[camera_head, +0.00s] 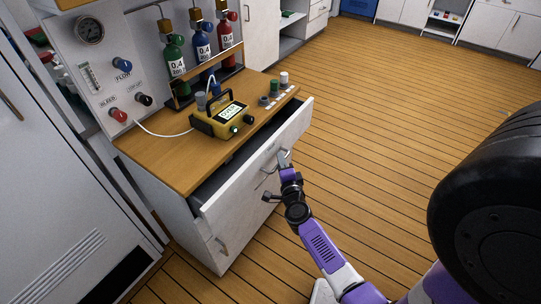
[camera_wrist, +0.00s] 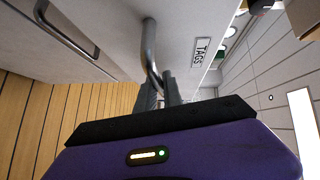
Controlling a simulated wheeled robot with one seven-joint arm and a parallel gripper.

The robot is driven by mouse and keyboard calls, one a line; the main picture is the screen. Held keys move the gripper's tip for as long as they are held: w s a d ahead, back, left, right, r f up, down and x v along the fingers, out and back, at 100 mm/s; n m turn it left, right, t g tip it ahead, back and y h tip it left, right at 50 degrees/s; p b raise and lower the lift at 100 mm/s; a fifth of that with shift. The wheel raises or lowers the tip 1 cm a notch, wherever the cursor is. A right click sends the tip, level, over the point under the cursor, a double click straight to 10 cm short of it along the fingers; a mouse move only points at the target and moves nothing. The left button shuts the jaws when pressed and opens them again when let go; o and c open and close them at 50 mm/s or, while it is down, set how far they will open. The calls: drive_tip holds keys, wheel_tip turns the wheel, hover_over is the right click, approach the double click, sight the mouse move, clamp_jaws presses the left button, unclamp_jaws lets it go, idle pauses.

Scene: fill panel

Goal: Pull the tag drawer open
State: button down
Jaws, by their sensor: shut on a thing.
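The tag drawer (camera_head: 262,158) is the top drawer of the white cabinet under the wooden counter. It stands partly open, with a dark gap showing between its front and the counter. In the wrist view its front carries a label reading TAGS (camera_wrist: 201,51). Its metal bar handle (camera_wrist: 149,52) shows there too. My gripper (camera_head: 283,168) is at the drawer front, and in the wrist view its dark fingers (camera_wrist: 160,92) are shut on the handle. The drawer's inside is mostly hidden from the head camera.
A lower drawer with its own handle (camera_head: 221,246) is below. On the counter (camera_head: 165,160) stand a yellow device (camera_head: 222,120), small coloured pieces and a rack of bottles (camera_head: 203,45). A white cabinet door (camera_head: 50,190) is at left. The plank floor (camera_head: 385,120) at right is clear.

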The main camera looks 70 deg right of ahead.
drive_tip(key=s+a+b, duration=0.2)
drive_tip(key=s+a, duration=0.1)
drive_tip(key=s, duration=0.8)
drive_tip(key=shift+s+b, duration=0.3)
drive_tip(key=shift+s, duration=0.05)
drive_tip(key=shift+f, duration=0.1)
drive_tip(key=c, duration=1.5)
unclamp_jaws()
drive_tip(key=v, duration=0.7)
drive_tip(key=shift+s+a, duration=0.25)
drive_tip(key=shift+a, duration=0.05)
